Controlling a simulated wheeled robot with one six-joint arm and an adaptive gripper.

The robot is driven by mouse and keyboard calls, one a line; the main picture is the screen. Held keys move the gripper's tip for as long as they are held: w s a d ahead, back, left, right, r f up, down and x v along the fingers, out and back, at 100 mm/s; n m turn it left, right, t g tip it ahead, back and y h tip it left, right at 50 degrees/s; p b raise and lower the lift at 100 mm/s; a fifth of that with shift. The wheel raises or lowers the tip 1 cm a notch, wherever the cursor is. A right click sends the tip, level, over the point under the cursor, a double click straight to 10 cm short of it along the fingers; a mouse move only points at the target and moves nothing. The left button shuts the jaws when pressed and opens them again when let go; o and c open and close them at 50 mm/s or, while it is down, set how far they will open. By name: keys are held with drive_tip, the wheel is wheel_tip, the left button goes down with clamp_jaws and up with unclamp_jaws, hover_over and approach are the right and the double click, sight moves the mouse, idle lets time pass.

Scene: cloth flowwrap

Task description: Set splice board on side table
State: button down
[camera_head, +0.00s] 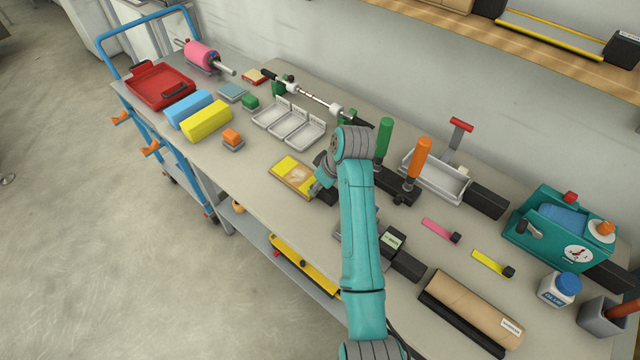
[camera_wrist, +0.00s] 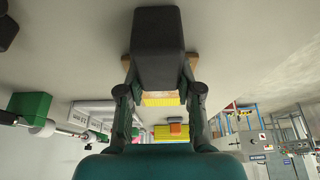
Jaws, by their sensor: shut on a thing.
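The splice board (camera_head: 293,178) is a flat brown board with a yellow strip and a pale patch. It is over the middle of the bench's front part in the head view; I cannot tell if it touches the bench top. My gripper (camera_head: 322,186) is at its right end, partly hidden by my arm. In the wrist view my gripper (camera_wrist: 160,85) is shut on the board's black block (camera_wrist: 157,45). The board's yellow strip (camera_wrist: 160,101) shows between the fingers, and most of the board is hidden there. I cannot surely identify the side table.
A blue-framed cart (camera_head: 145,24) stands at the bench's left end, by a red tray (camera_head: 160,85). Yellow (camera_head: 207,121) and blue blocks, metal trays (camera_head: 289,122) and upright green and orange handles (camera_head: 420,157) surround the board. Bare bench (camera_head: 255,172) lies left of it.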

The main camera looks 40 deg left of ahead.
drive_tip(key=c, duration=0.8)
unclamp_jaws()
drive_tip(key=shift+o, duration=0.2)
drive_tip(key=v, duration=1.2)
